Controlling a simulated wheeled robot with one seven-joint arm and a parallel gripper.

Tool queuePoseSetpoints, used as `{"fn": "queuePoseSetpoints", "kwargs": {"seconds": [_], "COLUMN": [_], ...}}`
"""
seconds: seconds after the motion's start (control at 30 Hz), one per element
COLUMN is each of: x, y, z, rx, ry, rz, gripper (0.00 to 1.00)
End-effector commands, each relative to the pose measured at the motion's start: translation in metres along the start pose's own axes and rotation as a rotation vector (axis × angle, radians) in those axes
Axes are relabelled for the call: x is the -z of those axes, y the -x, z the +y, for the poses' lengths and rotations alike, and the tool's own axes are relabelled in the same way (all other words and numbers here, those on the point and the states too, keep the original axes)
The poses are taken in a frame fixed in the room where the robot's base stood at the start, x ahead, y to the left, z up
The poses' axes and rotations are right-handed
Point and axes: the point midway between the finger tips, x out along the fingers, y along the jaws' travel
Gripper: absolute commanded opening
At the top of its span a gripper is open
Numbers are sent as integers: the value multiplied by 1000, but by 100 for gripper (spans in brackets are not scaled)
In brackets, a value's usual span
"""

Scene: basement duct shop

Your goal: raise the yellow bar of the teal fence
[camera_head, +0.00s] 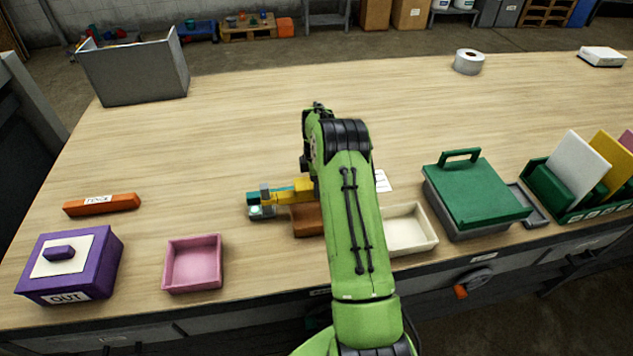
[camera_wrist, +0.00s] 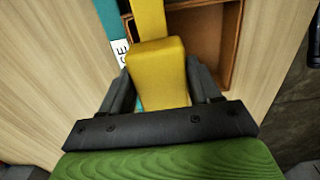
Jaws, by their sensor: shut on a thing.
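The yellow bar (camera_head: 290,192) of the teal fence (camera_head: 254,199) lies near the middle of the bench, running rightward until my arm hides it. It looks low and close to level; its exact tilt cannot be told. In the wrist view the thick yellow end of the bar (camera_wrist: 160,70) sits between the two dark fingers of my gripper (camera_wrist: 161,88), which is shut on it. A teal strip of the fence (camera_wrist: 112,20) with a white label shows beside the bar. In the head view my arm hides the gripper and the rest of the fence.
A brown open tray (camera_head: 308,221) lies right by the fence, and a cream tray (camera_head: 408,230) is right of my arm. A pink tray (camera_head: 193,263), purple box (camera_head: 100,262) and orange block (camera_head: 102,204) stand left. A green-lidded box (camera_head: 472,192) stands right. The bench's back middle is clear.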

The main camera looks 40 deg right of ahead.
Motion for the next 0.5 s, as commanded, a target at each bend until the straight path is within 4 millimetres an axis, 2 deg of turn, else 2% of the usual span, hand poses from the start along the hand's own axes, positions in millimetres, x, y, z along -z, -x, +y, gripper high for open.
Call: {"fn": "queuePoseSetpoints", "kwargs": {"seconds": [0.03, 0.2, 0.33, 0.5], "x": [0, 0, 0, 0], "y": [0, 1, 8, 37], "z": [0, 0, 1, 1], "rx": [-1, -1, -2, -5], "ry": [0, 0, 0, 0], "rz": [0, 0, -1, -1], "gripper": [31, 7, 7, 7]}}
